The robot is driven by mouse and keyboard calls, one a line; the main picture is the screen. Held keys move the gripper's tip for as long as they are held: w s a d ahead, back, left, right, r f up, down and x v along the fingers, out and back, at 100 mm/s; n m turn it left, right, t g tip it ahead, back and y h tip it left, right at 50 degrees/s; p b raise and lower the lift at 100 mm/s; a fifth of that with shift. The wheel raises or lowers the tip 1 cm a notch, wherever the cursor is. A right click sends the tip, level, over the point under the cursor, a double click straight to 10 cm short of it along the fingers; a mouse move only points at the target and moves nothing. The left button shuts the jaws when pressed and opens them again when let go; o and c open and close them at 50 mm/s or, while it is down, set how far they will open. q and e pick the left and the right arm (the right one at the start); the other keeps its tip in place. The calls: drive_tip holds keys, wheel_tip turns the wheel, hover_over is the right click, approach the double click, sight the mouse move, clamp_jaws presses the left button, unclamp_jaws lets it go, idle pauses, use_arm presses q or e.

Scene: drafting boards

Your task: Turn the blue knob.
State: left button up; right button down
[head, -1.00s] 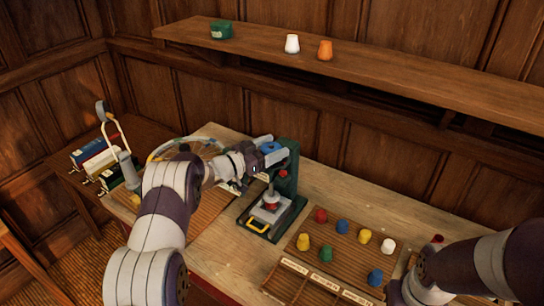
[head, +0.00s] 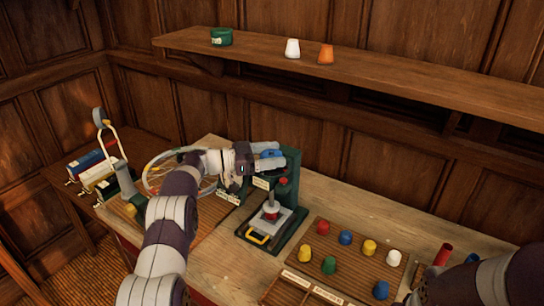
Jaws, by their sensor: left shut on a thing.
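The blue knob (head: 270,154) sits at the top of a green press (head: 289,185) on the wooden bench. My left gripper (head: 268,156) reaches it from the left, with its light fingers closed around the knob. The fingers hide part of the knob, so its exact turn angle cannot be told. Below, the press has a red part over a pale plate (head: 272,217) and a yellow handle (head: 257,238) at its front. My right arm comes in at the lower right; its gripper is not visible.
A slatted tray (head: 349,262) with several coloured knobs lies right of the press. A red cylinder (head: 445,254) stands near my right arm. Coiled cable (head: 165,172) and a lamp-like stand (head: 122,180) are at the left. A shelf (head: 390,75) runs above.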

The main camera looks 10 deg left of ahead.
use_arm(q)
drive_tip(key=o, duration=1)
drive_tip(key=shift+c, duration=0.2)
drive_tip(key=shift+a, duration=0.1)
drive_tip(key=b+v, duration=0.3)
drive_tip(key=v, duration=0.9)
drive_tip(key=shift+a+b, duration=0.25)
drive_tip(key=shift+b, duration=0.1)
drive_tip(key=shift+s, duration=0.1)
